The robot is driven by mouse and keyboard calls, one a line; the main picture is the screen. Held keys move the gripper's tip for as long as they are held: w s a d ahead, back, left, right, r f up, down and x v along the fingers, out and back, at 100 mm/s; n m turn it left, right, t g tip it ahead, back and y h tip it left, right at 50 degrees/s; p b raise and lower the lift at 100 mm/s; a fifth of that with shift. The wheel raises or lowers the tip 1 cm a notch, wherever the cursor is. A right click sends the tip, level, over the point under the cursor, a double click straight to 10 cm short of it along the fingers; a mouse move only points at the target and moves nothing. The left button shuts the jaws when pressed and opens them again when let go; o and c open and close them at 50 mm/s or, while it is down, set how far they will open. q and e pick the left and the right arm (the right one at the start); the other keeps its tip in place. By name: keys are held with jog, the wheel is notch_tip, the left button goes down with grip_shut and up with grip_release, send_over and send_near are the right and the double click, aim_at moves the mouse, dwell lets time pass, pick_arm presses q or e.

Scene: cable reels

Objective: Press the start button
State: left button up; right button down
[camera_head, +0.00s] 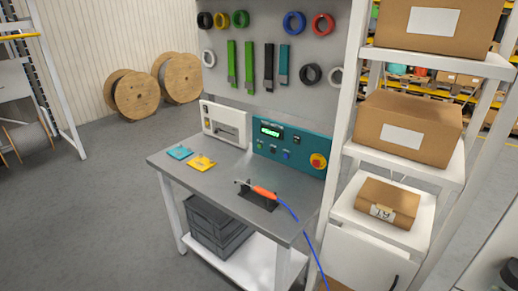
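A teal control panel (300,142) stands at the back of the metal workbench (225,181). It has a green lit display (270,131) and a row of small buttons (273,149) below it. One button at the right of the row looks blue (286,155). The labels are too small to read, so I cannot tell which one is the start button. A large red knob on a yellow base (318,161) sits at the panel's right end. Neither of my grippers shows in the head view.
A white machine (226,123) stands left of the panel. A soldering-iron-like orange tool (264,192) with a blue cable rests on a dark stand before it. Teal (180,152) and yellow (202,163) pieces lie on the bench. A white shelf with boxes (408,127) flanks the right side.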

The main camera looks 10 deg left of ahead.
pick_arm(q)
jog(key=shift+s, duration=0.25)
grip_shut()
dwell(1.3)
